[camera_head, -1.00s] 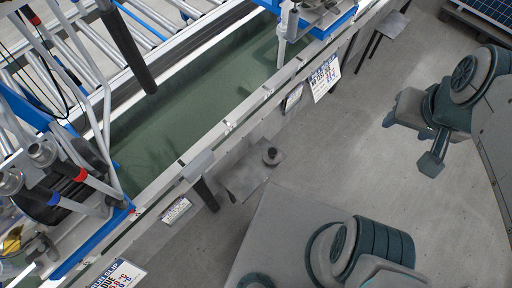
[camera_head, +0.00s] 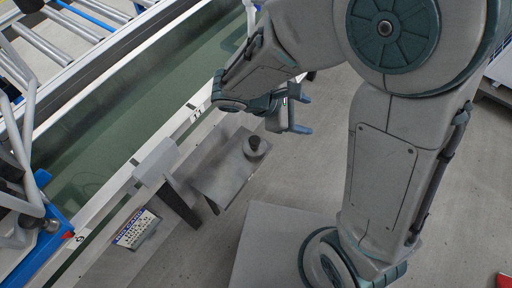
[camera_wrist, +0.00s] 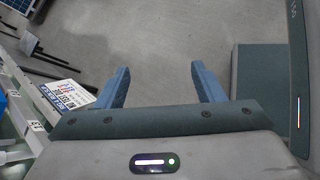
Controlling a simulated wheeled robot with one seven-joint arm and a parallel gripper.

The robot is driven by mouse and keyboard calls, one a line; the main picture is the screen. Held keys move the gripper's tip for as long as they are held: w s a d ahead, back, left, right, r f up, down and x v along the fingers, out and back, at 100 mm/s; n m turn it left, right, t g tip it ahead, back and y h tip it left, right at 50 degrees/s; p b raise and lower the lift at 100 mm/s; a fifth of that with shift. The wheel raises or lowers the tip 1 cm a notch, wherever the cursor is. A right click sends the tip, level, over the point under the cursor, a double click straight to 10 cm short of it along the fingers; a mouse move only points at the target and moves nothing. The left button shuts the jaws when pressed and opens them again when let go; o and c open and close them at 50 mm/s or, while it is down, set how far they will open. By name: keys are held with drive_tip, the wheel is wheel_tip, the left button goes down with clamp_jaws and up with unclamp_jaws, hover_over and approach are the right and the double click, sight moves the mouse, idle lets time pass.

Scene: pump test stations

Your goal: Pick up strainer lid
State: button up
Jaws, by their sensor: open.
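The strainer lid appears to be the small round grey piece with a dark knob (camera_head: 255,146) in the head view. It lies on a grey shelf plate (camera_head: 226,172) beside the green tank. My gripper (camera_head: 304,114) is open and empty, up and to the right of the lid in the picture and apart from it. In the wrist view my gripper (camera_wrist: 159,68) has its two blue fingers spread with only floor between them. The lid is not visible in the wrist view.
The long green tank (camera_head: 100,125) with its white rim runs along the left. A printed sign (camera_head: 134,228) hangs from its side; another sign (camera_wrist: 70,92) shows in the wrist view. Bare concrete floor (camera_wrist: 170,30) lies ahead of my fingers.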

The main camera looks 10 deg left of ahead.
drive_tip(key=a+f+n+t+b, duration=0.6)
drive_tip(key=a+f, duration=0.4)
drive_tip(key=f, duration=0.4)
drive_tip(key=n+t+y+b, duration=0.2)
drive_tip(key=n+y+b, duration=0.2)
drive_tip(key=n+b, duration=0.2)
approach(257, 138)
drive_tip(key=w+f, duration=0.1)
drive_tip(key=w, duration=0.1)
drive_tip(key=w+d+f+b, duration=0.1)
drive_tip(key=w+f, duration=0.1)
drive_tip(key=shift+w+f, duration=0.25)
drive_tip(key=shift+f, duration=0.1)
drive_tip(key=x, duration=0.2)
drive_tip(key=b+x, duration=0.2)
drive_tip(key=x, duration=0.1)
drive_tip(key=shift+w+d+r, duration=0.1)
drive_tip(key=shift+w+d, duration=0.2)
drive_tip(key=shift+d, duration=0.1)
drive_tip(key=c, duration=0.9)
